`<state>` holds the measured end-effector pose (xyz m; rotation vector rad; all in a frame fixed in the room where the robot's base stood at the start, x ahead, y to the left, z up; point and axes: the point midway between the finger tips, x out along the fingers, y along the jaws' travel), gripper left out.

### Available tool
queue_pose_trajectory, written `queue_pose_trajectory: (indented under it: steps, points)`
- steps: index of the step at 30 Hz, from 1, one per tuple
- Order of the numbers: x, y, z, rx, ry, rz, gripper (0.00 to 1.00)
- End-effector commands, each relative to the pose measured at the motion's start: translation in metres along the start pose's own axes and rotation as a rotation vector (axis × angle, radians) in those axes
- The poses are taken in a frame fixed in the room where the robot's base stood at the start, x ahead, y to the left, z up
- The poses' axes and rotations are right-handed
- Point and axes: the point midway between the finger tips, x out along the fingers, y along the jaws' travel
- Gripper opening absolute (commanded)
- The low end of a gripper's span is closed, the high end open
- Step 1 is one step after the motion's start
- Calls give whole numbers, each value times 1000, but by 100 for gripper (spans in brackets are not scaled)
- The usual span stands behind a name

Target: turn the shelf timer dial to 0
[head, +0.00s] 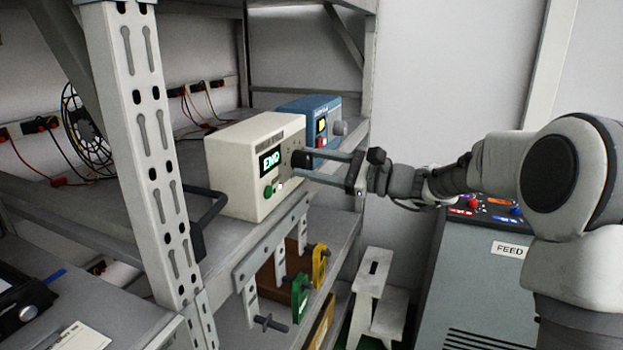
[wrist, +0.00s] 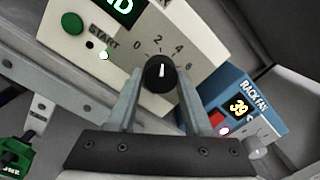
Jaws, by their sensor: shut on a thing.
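The shelf timer is a cream box (head: 240,165) on the rack shelf. Its lit green display reads what looks like END. Its black dial (wrist: 160,75) shows in the wrist view, with a scale marked 0, 2, 4 and 6 around it. The dial's white mark points up in the picture, roughly at the 2. My gripper (wrist: 160,92) is shut on the dial, one finger on each side.
A blue rack fan box (head: 312,108) stands just behind the timer, close to my right finger in the wrist view. A perforated rack post (head: 150,150) stands at left. A white step stool (head: 375,297) stands below.

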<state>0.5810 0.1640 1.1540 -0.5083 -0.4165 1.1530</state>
Motion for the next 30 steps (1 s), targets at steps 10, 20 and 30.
queue_pose_trajectory:
  steps: [10,20,30]
  points:
    - [-1,2,-5,-331,-14,11,0]
    - [-1,0,-4,-594,-24,21,0]
    - [0,-2,-2,-740,-30,26,0]
